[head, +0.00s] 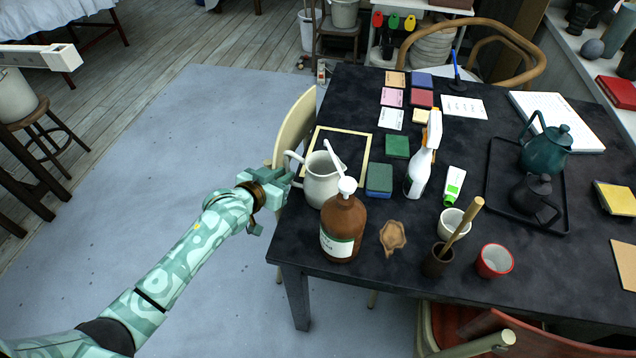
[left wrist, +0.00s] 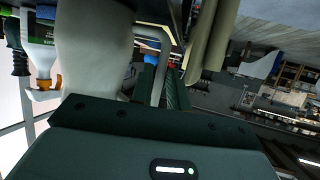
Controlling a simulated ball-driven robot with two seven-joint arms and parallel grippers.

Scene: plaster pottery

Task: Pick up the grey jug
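The grey jug (head: 320,182), pale and round-bodied, stands upright near the left edge of the dark table (head: 385,268), its handle facing left. My left gripper (head: 284,180) is at the handle, beside the jug's body. In the left wrist view the jug's pale body (left wrist: 95,45) fills the upper left. There the handle runs down between the two dark green fingers of my left gripper (left wrist: 162,88), which sit close on both sides of it, shut on it. The jug's base is partly hidden behind a brown bottle. My right gripper is not in view.
A brown pump bottle (head: 343,228) stands close in front of the jug. A thin pale frame (head: 362,150) lies behind it. A green sponge block (head: 379,179) and a white spray bottle (head: 421,160) stand to the right. A chair back (head: 295,125) rises behind the gripper.

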